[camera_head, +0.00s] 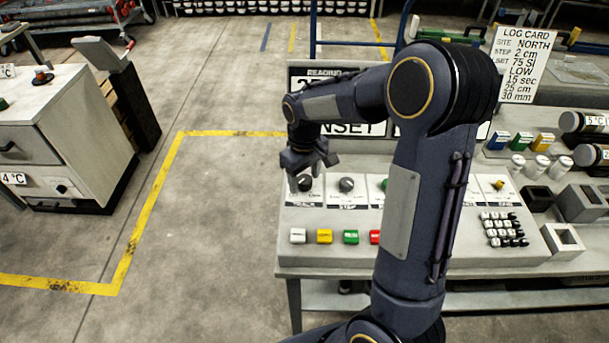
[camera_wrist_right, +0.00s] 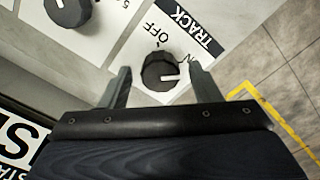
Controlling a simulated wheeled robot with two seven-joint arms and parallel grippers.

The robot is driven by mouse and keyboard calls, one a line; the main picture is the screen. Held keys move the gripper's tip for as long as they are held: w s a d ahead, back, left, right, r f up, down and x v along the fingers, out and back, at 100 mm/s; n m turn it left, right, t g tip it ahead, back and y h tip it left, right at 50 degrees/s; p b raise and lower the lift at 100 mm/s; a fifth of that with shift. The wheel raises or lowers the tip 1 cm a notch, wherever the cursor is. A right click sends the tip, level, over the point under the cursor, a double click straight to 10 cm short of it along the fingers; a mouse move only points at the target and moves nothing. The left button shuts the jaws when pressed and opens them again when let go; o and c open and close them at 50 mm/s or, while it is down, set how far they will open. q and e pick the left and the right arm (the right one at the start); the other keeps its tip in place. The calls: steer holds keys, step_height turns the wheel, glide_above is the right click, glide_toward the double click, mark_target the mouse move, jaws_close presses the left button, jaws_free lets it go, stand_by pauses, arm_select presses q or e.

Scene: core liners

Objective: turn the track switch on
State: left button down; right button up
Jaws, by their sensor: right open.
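The track switch (camera_wrist_right: 158,72) is a dark round knob on a white plate marked TRACK, OFF and ON. Its white mark points toward the picture's right in the right wrist view, just below the partly hidden ON; I cannot tell its exact setting. In the head view the track switch (camera_head: 304,183) is at the left end of the console's knob row. My right gripper (camera_head: 308,165) hangs over it, open. In the right wrist view the fingers of my right gripper (camera_wrist_right: 160,78) stand on either side of the knob, with visible gaps. My left gripper is out of view.
A second knob (camera_head: 346,184), marked STEP, sits right of the track switch. Coloured buttons (camera_head: 324,236) line the console's front, with a keypad (camera_head: 503,229) at right. A reading display (camera_head: 325,78) stands behind, partly hidden by my arm. Open floor lies to the left.

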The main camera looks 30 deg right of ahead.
mark_target(305, 179)
steer(key=shift+r, duration=0.1)
step_height(305, 179, up, 7)
steer(key=shift+r, duration=0.3)
stand_by(0.5)
steer(key=shift+s+r, duration=0.1)
steer(key=shift+s, duration=0.05)
steer(key=s+a+r+m+t+y, duration=0.1)
steer(key=s+a+m+t+y, duration=0.1)
steer(key=s, duration=0.9)
steer(key=s+a+r+m+t+y, duration=0.1)
steer(key=s+a, duration=0.4)
steer(key=s, duration=0.6)
steer(key=m+t, duration=0.1)
steer(key=t, duration=0.1)
steer(key=shift+a+t+y, duration=0.2)
steer(key=shift+t+y, duration=0.1)
steer(key=shift+y, duration=0.1)
